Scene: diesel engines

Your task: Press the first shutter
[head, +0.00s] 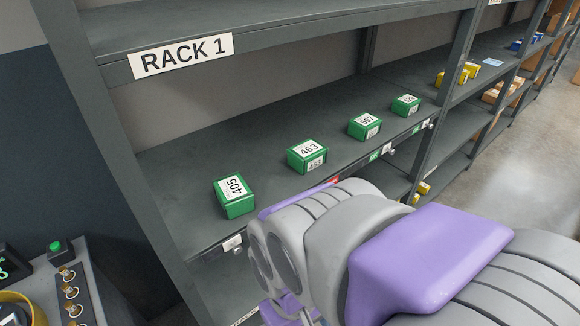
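No part I can clearly name as a shutter shows in the head view. Small pale fittings sit along the front edge of the rack shelf, one (232,243) below box 405 and others (388,149) farther right. My grey and purple arm fills the lower right and hides part of the shelf edge. A purple part with thin rods (285,308) shows below the arm's near end at the bottom. It may be my gripper, but its fingers cannot be made out.
Several green boxes, including 405 (235,196) and 463 (307,155), stand on the shelf under the RACK 1 sign (181,56). A panel (88,300) with a green button (56,247) and several knobs is at lower left. Open floor (535,150) lies right.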

